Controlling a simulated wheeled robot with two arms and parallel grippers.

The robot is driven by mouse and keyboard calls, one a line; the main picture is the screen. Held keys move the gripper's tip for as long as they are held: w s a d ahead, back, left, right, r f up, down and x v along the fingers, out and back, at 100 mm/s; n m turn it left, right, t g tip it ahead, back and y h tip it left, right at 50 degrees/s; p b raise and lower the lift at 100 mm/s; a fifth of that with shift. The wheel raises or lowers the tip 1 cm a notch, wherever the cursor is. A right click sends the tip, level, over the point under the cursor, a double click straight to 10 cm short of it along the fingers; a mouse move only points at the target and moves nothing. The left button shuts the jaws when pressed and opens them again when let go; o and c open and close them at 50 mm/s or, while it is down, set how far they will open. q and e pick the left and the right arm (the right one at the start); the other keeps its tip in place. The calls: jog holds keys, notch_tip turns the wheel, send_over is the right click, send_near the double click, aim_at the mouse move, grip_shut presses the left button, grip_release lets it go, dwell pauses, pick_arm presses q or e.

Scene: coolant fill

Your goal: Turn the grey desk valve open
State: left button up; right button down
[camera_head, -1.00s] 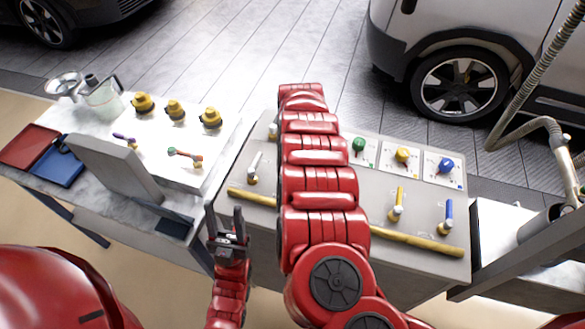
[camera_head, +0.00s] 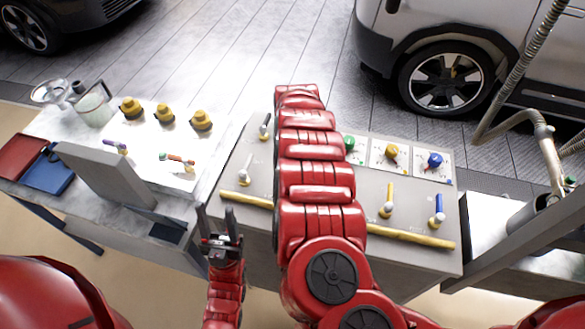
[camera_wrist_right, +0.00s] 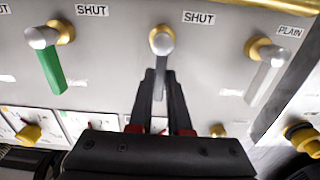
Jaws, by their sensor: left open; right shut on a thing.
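In the right wrist view the grey desk valve (camera_wrist_right: 161,43) stands at the top middle, with a pale round end over a yellow base. Its grey lever points down the picture, between the fingers of my right gripper (camera_wrist_right: 160,88), which is shut on it. A SHUT label (camera_wrist_right: 205,17) is right of it. In the head view my red right arm hides this valve and the right gripper. My left gripper (camera_head: 219,224) is open and empty, in front of the desk's front edge.
A green-handled valve (camera_wrist_right: 50,62) and a white-handled one (camera_wrist_right: 265,75) flank the grey valve. The desk (camera_head: 330,240) also bears a yellow rail (camera_head: 410,237), yellow (camera_head: 387,200) and blue (camera_head: 437,210) levers and knobs. A side table with trays (camera_head: 47,172) stands left.

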jog(key=c, duration=0.9)
grip_release()
jog(key=shift+o, duration=0.2)
jog(key=shift+r, duration=0.1)
notch_tip(320, 180, up, 17)
jog(key=b, duration=0.5)
jog(key=shift+r, duration=0.1)
